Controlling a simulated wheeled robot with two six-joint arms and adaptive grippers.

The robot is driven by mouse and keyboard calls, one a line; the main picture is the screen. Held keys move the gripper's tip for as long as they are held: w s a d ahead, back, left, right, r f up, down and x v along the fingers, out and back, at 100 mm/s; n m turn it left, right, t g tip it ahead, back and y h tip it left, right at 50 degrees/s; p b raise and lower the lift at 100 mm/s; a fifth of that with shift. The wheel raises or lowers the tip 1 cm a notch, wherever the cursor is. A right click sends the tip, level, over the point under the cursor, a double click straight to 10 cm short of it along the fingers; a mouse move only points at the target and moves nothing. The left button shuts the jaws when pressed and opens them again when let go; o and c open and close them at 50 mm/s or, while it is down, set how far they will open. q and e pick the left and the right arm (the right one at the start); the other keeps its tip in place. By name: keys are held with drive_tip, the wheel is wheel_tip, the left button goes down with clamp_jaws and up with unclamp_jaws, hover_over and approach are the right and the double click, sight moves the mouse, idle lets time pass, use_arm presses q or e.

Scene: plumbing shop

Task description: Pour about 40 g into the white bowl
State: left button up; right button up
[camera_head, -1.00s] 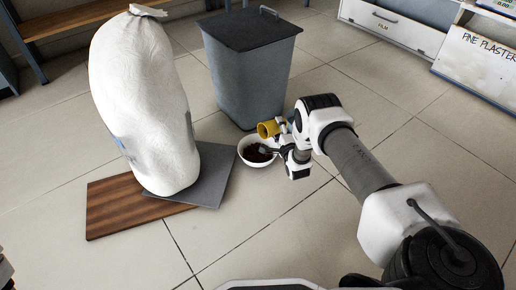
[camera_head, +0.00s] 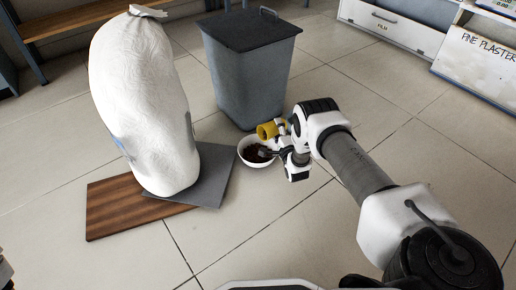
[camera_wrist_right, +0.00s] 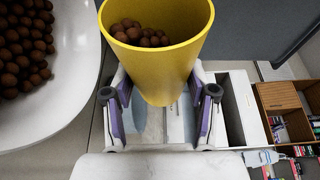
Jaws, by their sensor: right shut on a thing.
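The white bowl (camera_head: 246,161) stands on the floor and holds brown round pellets; it also shows at the left of the right wrist view (camera_wrist_right: 75,118). My right gripper (camera_head: 284,142) is shut on a yellow cup (camera_head: 267,130), above the bowl's right side. In the right wrist view the cup (camera_wrist_right: 160,70) sits between the two fingers, with brown pellets (camera_wrist_right: 140,33) inside. The cup looks tilted in the head view. No falling pellets can be made out. My left gripper is not in view.
A grey lidded bin (camera_head: 250,75) stands just behind the bowl. A large white sack (camera_head: 143,105) stands on a grey mat (camera_head: 216,180) and a wooden board (camera_head: 115,210) to the left. Open tiled floor lies in front.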

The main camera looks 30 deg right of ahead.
sight(271, 128)
drive_tip(key=shift+a+n, duration=0.1)
drive_tip(key=shift+n, duration=0.3)
idle(0.5)
drive_tip(key=shift+s+a+r+n+t, duration=0.1)
drive_tip(key=shift+a+r+n+t, duration=0.25)
drive_tip(key=shift+n, duration=0.4)
drive_tip(key=shift+a+r+n+t, duration=0.2)
drive_tip(key=shift+r+n+t, duration=0.25)
drive_tip(key=shift+n, duration=0.3)
idle(3.0)
